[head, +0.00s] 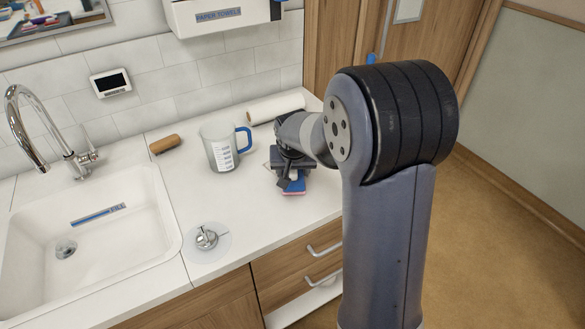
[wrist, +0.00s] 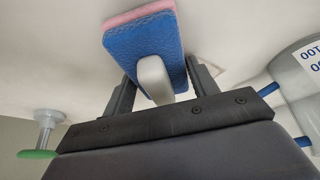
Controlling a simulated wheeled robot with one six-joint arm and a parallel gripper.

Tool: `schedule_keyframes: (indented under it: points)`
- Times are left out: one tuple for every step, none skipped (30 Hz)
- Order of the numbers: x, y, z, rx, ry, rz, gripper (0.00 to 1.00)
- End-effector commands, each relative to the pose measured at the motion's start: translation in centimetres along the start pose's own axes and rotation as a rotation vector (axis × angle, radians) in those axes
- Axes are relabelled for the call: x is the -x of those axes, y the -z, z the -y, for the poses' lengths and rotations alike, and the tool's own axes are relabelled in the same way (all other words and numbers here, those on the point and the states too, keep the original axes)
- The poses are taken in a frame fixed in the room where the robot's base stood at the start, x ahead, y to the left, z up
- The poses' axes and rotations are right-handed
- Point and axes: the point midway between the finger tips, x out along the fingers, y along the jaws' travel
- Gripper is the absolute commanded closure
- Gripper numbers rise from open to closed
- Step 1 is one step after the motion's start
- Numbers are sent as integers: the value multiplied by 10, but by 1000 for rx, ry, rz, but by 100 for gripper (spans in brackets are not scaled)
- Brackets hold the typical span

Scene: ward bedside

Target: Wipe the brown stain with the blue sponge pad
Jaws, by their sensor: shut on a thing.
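My gripper (head: 291,172) is over the white counter, right of the measuring jug. In the wrist view, its two dark fingers (wrist: 160,85) are shut on the light grey grip of the blue sponge pad (wrist: 143,42). The pad has a pink layer on its far side. In the head view the blue sponge pad (head: 295,186) shows below the gripper, pink side down, close to the counter. I cannot tell whether it touches. No brown stain shows in either view; the gripper and pad hide part of the counter there.
A clear jug (head: 219,150) with a blue handle stands left of the gripper. A white roll (head: 276,107) lies behind, and a brown block (head: 165,144) lies near the wall. A metal-knobbed disc (head: 207,238) sits beside the sink (head: 120,245). The counter's front edge is close to the pad.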

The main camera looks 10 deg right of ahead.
Motion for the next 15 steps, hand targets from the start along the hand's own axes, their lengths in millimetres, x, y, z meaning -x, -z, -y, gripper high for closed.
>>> schedule_keyframes:
  points:
    - [-1,-4,4,3,0,6,63]
    - [-1,-5,6,2,0,6,63]
    - [0,-6,8,2,0,6,63]
    - [1,-7,10,2,1,6,63]
    - [1,-8,12,3,1,6,63]
    - [2,-8,13,2,0,6,63]
    - [2,-8,13,1,0,6,63]
    - [2,-7,14,1,0,6,63]
    - [2,-5,14,0,0,7,63]
    - [1,-3,15,0,0,6,63]
    - [0,-1,16,0,-1,6,63]
    - [-1,2,18,0,-1,6,63]
    - [-1,5,20,0,0,5,63]
    - [-2,7,21,0,0,5,63]
    - [-3,10,22,0,0,5,63]
